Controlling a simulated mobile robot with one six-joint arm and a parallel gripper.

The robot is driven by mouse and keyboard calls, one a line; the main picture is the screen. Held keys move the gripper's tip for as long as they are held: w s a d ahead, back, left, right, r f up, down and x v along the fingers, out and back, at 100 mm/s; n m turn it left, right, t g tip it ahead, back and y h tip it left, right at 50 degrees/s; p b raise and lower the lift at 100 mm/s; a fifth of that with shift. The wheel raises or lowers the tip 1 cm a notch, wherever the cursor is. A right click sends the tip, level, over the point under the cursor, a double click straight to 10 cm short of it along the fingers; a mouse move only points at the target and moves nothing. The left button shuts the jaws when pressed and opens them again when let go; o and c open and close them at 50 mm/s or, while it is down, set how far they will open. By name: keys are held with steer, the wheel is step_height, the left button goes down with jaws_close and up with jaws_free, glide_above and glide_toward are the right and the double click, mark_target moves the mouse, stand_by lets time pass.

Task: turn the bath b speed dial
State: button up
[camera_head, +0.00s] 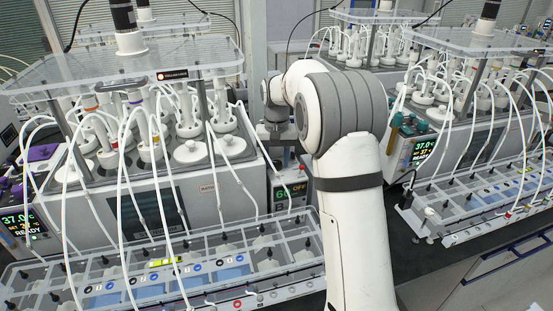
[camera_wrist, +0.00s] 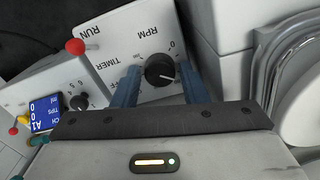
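The speed dial (camera_wrist: 160,70) is a round black knob with a white pointer line. It sits on a light panel marked RPM, upside down in the wrist view. My gripper (camera_wrist: 160,76) has its two blue fingers on either side of the knob, with a narrow gap showing on each side; I cannot tell whether either touches. The dial is hidden there.
A red ball-tipped lever (camera_wrist: 75,46) stands beside the RUN mark. A second unit with a blue display (camera_wrist: 45,112) and a small black knob (camera_wrist: 78,102) is at left. A clear tube rack (camera_head: 165,262) and several white hoses fill the bench front.

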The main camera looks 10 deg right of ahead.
mark_target(276, 162)
step_height(276, 162, up, 8)
steer(key=shift+f+b, duration=0.25)
steer(key=shift+b, duration=0.1)
steer(key=shift+r, duration=0.15)
steer(key=shift+s+r, duration=0.1)
steer(key=shift+s, duration=0.05)
steer(key=s+d+f+t, duration=0.1)
steer(key=s+f, duration=0.1)
steer(key=s, duration=1.5)
steer(key=s+d+f+n+t, duration=0.1)
steer(key=s+f+t, duration=0.1)
steer(key=s, duration=1.5)
steer(key=shift+n, duration=0.3)
